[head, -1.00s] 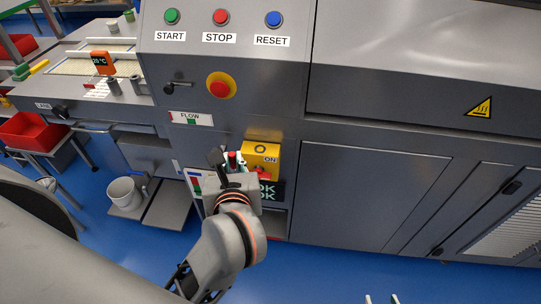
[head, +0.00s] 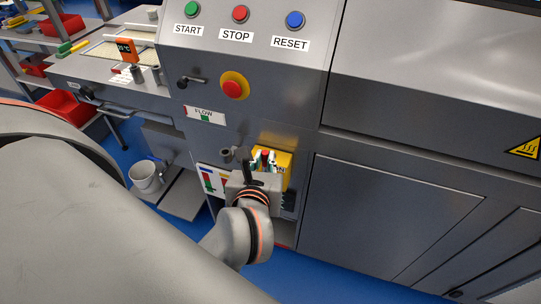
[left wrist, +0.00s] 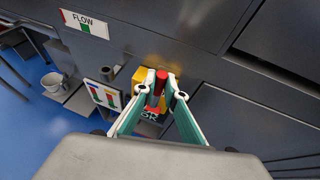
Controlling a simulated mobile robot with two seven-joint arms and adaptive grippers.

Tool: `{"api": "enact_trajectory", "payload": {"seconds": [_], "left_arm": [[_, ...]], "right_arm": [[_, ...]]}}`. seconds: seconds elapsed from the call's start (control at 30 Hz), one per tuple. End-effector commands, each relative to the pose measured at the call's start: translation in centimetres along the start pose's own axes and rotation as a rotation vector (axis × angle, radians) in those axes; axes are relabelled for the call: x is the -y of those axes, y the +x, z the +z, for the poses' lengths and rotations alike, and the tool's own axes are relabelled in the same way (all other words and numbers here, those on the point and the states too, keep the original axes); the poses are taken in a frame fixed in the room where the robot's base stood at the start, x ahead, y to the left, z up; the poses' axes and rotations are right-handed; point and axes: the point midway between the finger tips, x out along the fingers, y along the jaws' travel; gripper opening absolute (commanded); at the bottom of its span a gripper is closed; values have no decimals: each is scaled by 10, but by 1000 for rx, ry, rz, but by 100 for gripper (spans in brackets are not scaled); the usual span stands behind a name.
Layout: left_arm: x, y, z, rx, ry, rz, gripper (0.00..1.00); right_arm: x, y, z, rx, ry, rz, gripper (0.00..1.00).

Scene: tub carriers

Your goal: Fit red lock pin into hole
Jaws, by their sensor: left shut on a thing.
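My left gripper (head: 265,162) is shut on the red lock pin (left wrist: 160,82), which stands up between its teal fingertips (left wrist: 164,98). The pin's red top also shows in the head view (head: 265,154). Just behind it is the yellow switch box (head: 285,160) on the machine front, which also shows in the left wrist view (left wrist: 142,76). The gripper and pin cover much of this box. I cannot see the hole, nor tell whether the pin touches the box. My right gripper is not in view.
The grey machine front carries a red emergency button (head: 235,87), a FLOW label (head: 205,114) and a small lever (head: 192,81). A chart plate (left wrist: 103,95) is left of the gripper. A white bucket (head: 144,176) stands lower left. Flat closed panels (head: 385,215) lie to the right.

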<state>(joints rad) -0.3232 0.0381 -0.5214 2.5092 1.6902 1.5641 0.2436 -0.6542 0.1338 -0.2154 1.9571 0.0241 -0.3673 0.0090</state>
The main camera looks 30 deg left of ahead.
Motion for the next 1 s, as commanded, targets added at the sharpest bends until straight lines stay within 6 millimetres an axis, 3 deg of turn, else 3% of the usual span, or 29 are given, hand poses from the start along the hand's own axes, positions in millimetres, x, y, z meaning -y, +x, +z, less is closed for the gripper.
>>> {"api": "enact_trajectory", "payload": {"seconds": [0.03, 0.3, 0.47, 0.53, 0.77, 1.0], "left_arm": [[0, 13, 1, 4, -4, 2, 0], [0, 61, 21, 0, -1, 1, 0], [0, 86, 38, 3, 0, 1, 0], [0, 91, 23, -5, 7, 1, 0], [0, 97, 8, -3, 3, 0, 0], [0, 111, -25, -4, 6, 1, 0]], "right_arm": [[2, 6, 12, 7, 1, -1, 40], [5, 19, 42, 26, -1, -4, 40], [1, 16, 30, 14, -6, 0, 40], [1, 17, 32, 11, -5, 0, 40], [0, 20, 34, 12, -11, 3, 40], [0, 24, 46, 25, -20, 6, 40]]}}
